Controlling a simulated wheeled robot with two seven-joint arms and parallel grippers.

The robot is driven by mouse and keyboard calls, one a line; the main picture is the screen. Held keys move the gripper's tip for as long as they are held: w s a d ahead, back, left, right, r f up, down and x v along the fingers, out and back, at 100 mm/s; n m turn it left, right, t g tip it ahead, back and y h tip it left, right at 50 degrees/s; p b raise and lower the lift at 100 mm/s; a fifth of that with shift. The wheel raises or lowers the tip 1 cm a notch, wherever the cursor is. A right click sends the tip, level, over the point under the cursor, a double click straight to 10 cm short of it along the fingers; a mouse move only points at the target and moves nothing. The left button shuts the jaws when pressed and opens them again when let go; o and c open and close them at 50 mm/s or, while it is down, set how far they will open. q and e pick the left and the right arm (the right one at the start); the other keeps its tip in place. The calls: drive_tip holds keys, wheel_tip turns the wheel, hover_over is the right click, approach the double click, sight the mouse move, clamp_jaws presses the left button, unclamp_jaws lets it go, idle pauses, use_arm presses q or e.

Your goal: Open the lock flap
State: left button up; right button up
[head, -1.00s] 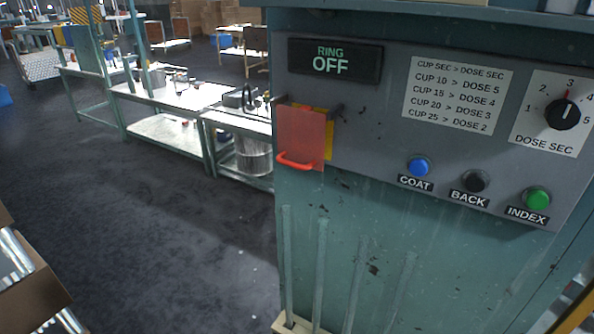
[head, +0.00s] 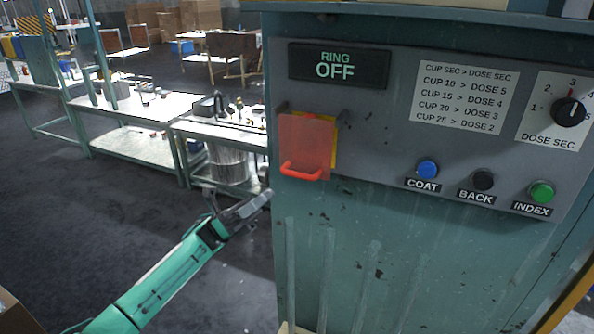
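The lock flap (head: 305,142) is a translucent red plate on the left end of the grey control panel. It hangs down, closed, in front of a yellow plate (head: 331,146). A bright red handle (head: 301,171) sticks out at its lower edge. What lies behind the flap is hidden. My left gripper (head: 262,198) is below and to the left of the handle, apart from it, pointing right toward the cabinet. Its fingers are too small and dark to tell whether they are open. My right gripper is not in view.
The panel also carries a "RING OFF" display (head: 338,65), a blue COAT button (head: 427,169), a black BACK button (head: 483,180), a green INDEX button (head: 541,192) and a dose dial (head: 568,112). A metal bench (head: 185,125) stands behind on the left.

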sight(298, 175)
use_arm(q)
drive_tip(key=p+x, duration=0.4)
drive_tip(key=x, duration=0.6)
drive_tip(key=shift+r, duration=0.2)
drive_tip(key=shift+s+d+r+p, duration=0.1)
drive_tip(key=shift+d+r+p, duration=0.2)
drive_tip(key=shift+d, duration=0.25)
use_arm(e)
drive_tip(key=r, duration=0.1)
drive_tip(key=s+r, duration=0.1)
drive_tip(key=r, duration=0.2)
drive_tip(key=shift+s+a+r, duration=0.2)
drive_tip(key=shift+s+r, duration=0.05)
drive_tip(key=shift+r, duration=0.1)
use_arm(q)
clamp_jaws()
